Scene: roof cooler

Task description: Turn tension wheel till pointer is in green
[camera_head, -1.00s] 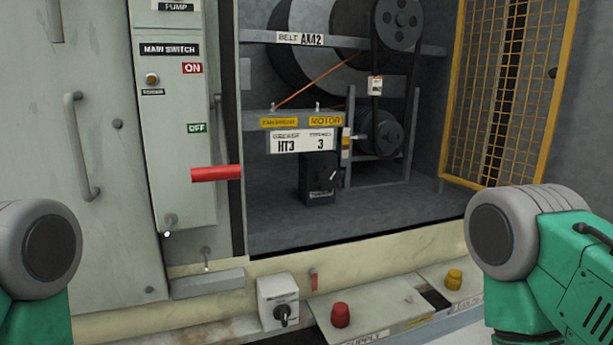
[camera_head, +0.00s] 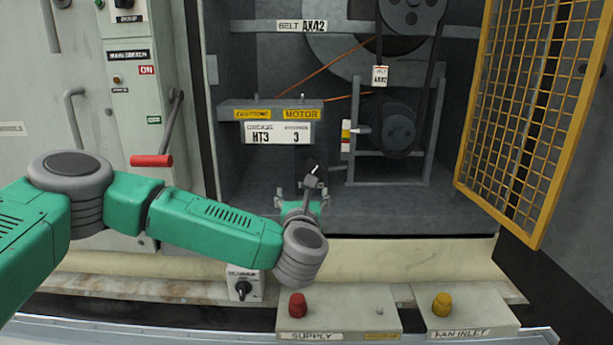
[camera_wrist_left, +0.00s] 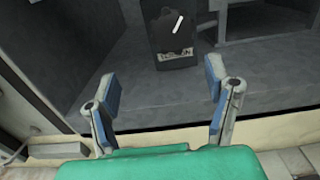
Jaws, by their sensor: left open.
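I cannot tell for certain that this is the tension wheel. My right gripper is out of view.
A lever with a red handle (camera_head: 151,160) juts from the main switch panel at left. A yellow mesh door (camera_head: 530,110) hangs open at right. Red (camera_head: 297,305) and yellow (camera_head: 442,304) knobs sit low in front. The bay floor is mostly clear.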

